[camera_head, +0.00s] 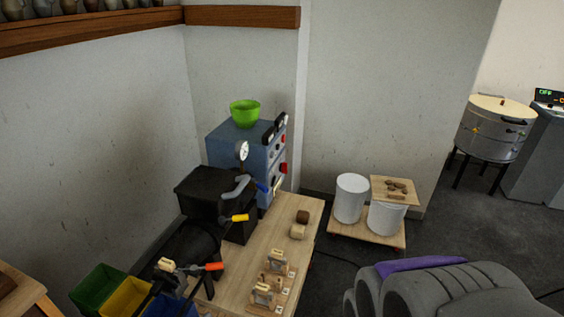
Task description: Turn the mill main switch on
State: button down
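A blue machine cabinet (234,144) stands against the wall behind the workbench. Its right face carries red knobs or buttons (283,168) and dark switch-like parts (274,127), small in this view. I cannot tell which of them, if any, is the mill main switch, or its position. A black boxy machine (214,202) stands in front of the cabinet, with a round dial gauge (242,151) near its top and levers with blue and yellow grips (240,218). My gripper is not in view.
A wooden bench (261,245) holds small wooden fixtures. A green bowl (245,113) sits on the cabinet. White buckets (351,198) stand on a low dolly. Coloured bins (98,289) are lower left. A grey ribbed shape (440,291) fills the lower right. Dark floor is open at right.

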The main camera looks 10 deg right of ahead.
aim_at(283, 167)
jog(key=i+l, duration=0.2)
jog(key=l, duration=0.15)
jog(key=i+l+u, duration=0.1)
jog(key=i+l, duration=0.25)
jog(key=l, duration=0.3)
jog(key=i+l, duration=0.2)
jog(key=i, duration=0.2)
jog(key=i+l, duration=0.2)
jog(key=i, duration=0.2)
jog(key=i+l+z, duration=0.1)
jog(key=i+l, duration=0.15)
jog(key=i, duration=0.15)
jog(key=i+l, duration=0.15)
jog(key=i, duration=0.25)
